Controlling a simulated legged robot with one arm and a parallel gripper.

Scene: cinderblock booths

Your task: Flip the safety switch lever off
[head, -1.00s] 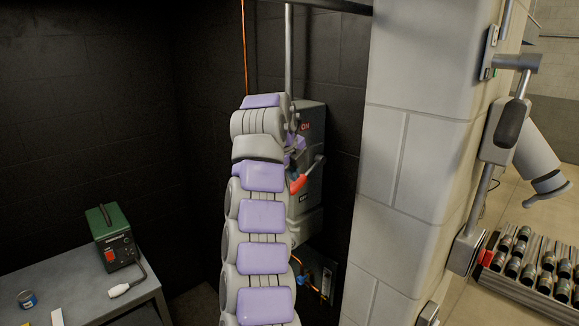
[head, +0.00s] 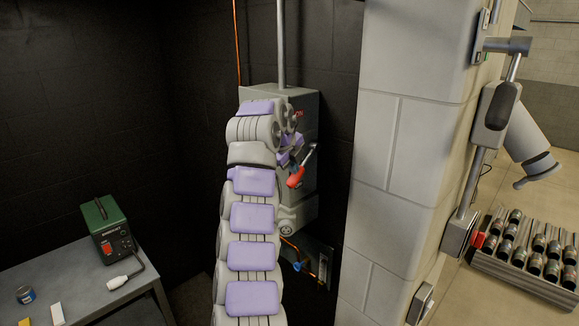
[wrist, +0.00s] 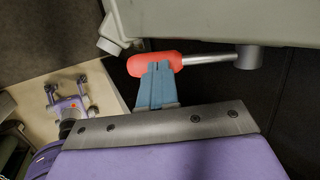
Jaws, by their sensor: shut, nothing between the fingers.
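The grey safety switch box (head: 307,102) hangs on the dark wall, partly hidden behind my arm; part of an "ON" label shows on its face. Its lever has a red handle (head: 296,177) on a metal rod. The rod slopes down and left from its pivot to the handle. The lever handle also shows in the wrist view (wrist: 150,60), below the box edge (wrist: 200,20). My gripper (wrist: 157,70) is shut, with its blue fingertips at the red handle, overlapping its lower side. Nothing is gripped; whether the tips touch it is unclear.
A cinderblock pillar (head: 405,140) stands close on the right. A metal table (head: 75,285) at the lower left bears a green device (head: 110,230). A conduit (head: 281,45) rises from the box. A crate of dark cylinders (head: 530,270) lies beyond the pillar.

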